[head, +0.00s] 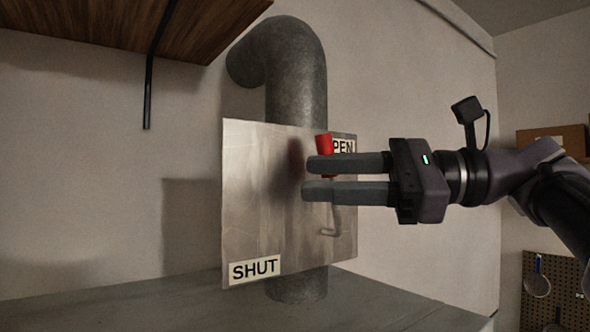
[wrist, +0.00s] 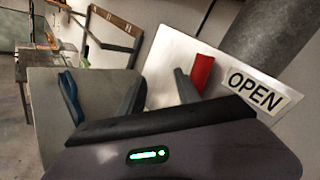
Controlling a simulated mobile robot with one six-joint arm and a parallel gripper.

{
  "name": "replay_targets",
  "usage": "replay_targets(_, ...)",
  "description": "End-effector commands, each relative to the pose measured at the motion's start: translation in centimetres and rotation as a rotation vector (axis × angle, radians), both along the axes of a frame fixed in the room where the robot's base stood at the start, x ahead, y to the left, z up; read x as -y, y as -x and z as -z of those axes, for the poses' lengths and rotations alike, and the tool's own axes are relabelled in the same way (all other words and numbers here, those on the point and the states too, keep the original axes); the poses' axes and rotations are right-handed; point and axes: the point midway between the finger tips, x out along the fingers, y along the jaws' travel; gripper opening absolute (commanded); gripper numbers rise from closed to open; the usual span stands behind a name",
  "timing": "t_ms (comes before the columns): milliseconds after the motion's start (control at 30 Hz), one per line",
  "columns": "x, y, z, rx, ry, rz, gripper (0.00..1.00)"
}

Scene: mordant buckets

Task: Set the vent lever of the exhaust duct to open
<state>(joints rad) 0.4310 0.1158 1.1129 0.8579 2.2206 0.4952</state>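The exhaust duct (head: 297,90) is a grey pipe behind a metal plate (head: 255,190). The plate has a SHUT label (head: 255,269) at lower left and an OPEN label (head: 343,147) at upper right, which also shows in the wrist view (wrist: 256,92). The vent lever's red handle (head: 324,143) stands up beside the OPEN label; its bent grey rod (head: 337,222) shows below my fingers. My gripper (head: 306,177) is open in front of the plate. In the wrist view the handle (wrist: 203,71) is just right of the right finger, outside the gap.
The duct rises from a grey bench top (head: 190,315). A wooden shelf (head: 110,25) with a black bracket hangs at upper left. A pegboard (head: 560,285) and a cardboard box (head: 553,140) are at the far right. The wall left of the plate is clear.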

Motion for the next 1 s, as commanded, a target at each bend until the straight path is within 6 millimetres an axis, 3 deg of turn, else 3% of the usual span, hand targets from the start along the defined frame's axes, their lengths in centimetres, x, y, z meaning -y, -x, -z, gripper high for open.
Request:
replay_targets(233,-3.5,-0.7,-0.1,0.0,0.001,-0.002,0.43)
replay_targets(600,-4.3,-0.9,0.0,0.003,0.002,0.0,0.43)
replay_targets(633,-4.3,-0.9,0.0,0.003,0.002,0.0,0.09)
replay_targets(667,-4.3,-0.9,0.0,0.002,0.001,-0.001,0.03)
replay_targets(1000,-4.3,-1.0,0.0,0.001,0.003,0.0,0.0)
